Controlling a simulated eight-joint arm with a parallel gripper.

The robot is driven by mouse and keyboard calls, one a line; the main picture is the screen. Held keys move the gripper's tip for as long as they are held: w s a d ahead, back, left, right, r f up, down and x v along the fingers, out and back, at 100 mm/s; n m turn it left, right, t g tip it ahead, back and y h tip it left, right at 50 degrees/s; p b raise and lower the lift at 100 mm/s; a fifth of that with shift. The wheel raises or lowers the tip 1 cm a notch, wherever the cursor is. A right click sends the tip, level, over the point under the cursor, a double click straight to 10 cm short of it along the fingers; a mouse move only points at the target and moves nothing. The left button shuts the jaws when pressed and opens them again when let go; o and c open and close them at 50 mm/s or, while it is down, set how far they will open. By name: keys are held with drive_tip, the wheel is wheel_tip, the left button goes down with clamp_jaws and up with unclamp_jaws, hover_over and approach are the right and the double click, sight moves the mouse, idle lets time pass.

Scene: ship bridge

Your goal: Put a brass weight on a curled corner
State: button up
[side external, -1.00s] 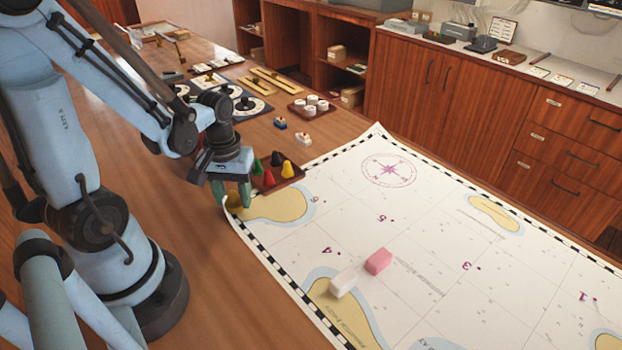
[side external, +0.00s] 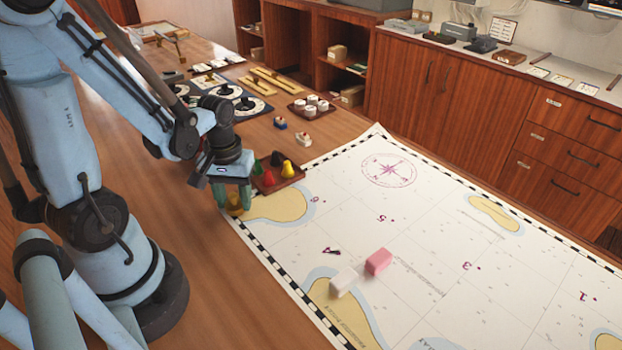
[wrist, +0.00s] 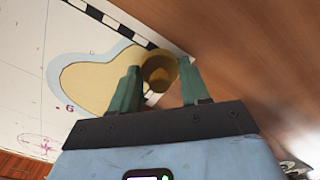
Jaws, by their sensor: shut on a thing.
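The brass weight (wrist: 158,72) is between the green fingers of my gripper (wrist: 158,88) in the wrist view. In the side view the weight (side external: 235,209) shows low between the fingers of my gripper (side external: 233,196), which is shut on it. The weight is over the left corner area of the white chart (side external: 430,230), close to its checkered border. I cannot tell whether it touches the paper. The chart's far corner (side external: 378,129) curls up from the table. The near left corner is largely hidden by the gripper and weight.
A tray (side external: 290,181) of colored cones stands close beside my gripper. A white block (side external: 343,284) and a pink block (side external: 378,262) lie on the chart. Another tray (side external: 297,108) with white round pieces is farther back. Bare wood is at the near left.

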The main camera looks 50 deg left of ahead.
idle(0.3)
drive_tip(key=o, duration=1.3)
drive_tip(key=shift+r, duration=5.85)
drive_tip(key=w+d+m+t, duration=0.2)
drive_tip(key=d+m, duration=0.1)
drive_tip(key=w+d+r+m+t, duration=0.1)
drive_tip(key=w+d+m+t, duration=0.1)
drive_tip(key=d+m, duration=0.1)
drive_tip(key=w+d+m+t, duration=0.2)
drive_tip(key=d+t, duration=0.1)
drive_tip(key=shift+r+m, duration=0.3)
drive_tip(key=shift+m, duration=0.1)
